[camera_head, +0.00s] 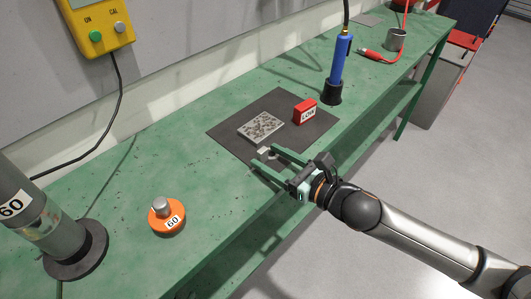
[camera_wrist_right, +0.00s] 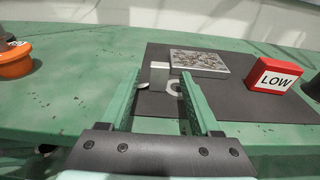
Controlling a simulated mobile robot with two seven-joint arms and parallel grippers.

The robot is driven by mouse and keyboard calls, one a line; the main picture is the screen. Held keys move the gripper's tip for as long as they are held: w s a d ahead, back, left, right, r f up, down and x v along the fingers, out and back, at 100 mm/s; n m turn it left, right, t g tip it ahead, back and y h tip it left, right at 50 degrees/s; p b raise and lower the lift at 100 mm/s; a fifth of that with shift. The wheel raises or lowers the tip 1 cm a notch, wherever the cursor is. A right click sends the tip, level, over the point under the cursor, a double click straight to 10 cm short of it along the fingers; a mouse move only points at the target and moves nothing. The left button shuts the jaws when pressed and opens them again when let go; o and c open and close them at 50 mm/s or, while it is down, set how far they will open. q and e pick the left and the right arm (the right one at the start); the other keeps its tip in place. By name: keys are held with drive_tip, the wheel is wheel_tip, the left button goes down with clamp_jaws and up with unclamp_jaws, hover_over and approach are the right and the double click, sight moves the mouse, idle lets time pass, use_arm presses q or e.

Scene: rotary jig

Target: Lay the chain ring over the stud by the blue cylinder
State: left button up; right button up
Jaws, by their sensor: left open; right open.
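My right gripper (camera_head: 266,159) is open, low at the front edge of the dark mat. In the right wrist view its fingers (camera_wrist_right: 160,76) straddle a small pale block (camera_wrist_right: 160,72) and a light curved mark or piece (camera_wrist_right: 174,88), too small to identify; neither finger clearly touches them. My left gripper is not in view.
A mottled grey plate (camera_head: 261,126) and a red LOW block (camera_head: 305,111) are on the dark mat (camera_head: 228,130). A metal cup (camera_head: 395,40) and red cable are at the far end.

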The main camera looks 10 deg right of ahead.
sight(265, 156)
drive_tip(key=shift+x, duration=1.5)
drive_tip(key=shift+s+a, duration=0.1)
clamp_jaws()
